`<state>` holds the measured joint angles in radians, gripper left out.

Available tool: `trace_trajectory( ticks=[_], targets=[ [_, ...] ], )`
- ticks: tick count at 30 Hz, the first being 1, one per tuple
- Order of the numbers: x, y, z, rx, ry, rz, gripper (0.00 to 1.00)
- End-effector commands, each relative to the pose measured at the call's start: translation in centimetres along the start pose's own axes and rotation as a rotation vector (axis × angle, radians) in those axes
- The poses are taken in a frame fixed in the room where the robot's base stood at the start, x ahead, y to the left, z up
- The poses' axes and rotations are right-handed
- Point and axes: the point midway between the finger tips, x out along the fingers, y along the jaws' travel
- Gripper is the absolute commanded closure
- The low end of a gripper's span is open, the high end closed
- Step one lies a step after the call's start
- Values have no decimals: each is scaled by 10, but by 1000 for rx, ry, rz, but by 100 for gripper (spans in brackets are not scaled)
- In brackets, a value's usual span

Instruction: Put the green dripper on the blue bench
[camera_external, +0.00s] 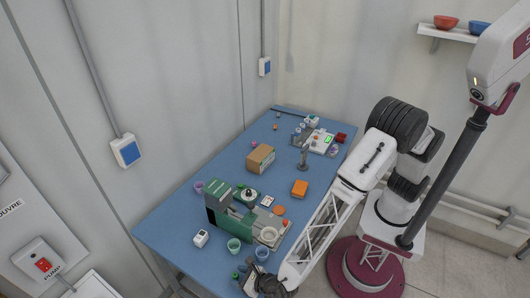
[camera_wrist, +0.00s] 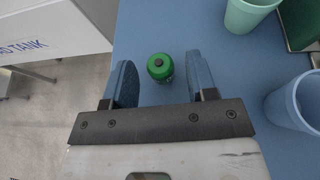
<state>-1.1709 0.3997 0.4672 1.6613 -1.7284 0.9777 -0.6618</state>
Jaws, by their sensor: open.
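The green dripper (camera_wrist: 160,67), a small round green piece with a dark knob on top, is on the blue bench (camera_wrist: 145,30) in the wrist view. It lies between the two blue-grey fingers of my gripper (camera_wrist: 161,84), with a gap on each side. My gripper is open and empty. In the external view my gripper (camera_external: 262,284) is low at the near end of the blue bench (camera_external: 175,228). The green dripper (camera_external: 236,275) shows just left of it there, near the bench edge.
A pale green cup (camera_wrist: 247,14) and a blue cup (camera_wrist: 296,102) stand to the right in the wrist view. The bench edge is close on the left.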

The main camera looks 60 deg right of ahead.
Motion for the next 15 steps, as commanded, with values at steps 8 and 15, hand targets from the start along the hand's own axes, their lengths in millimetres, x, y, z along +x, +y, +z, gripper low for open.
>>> trace_trajectory(
  ticks=[8, 15],
  targets=[
    [-1, 0, 3, 0, 0, 0, 48],
    [-19, 0, 3, 0, 0, 0, 48]
  ],
)
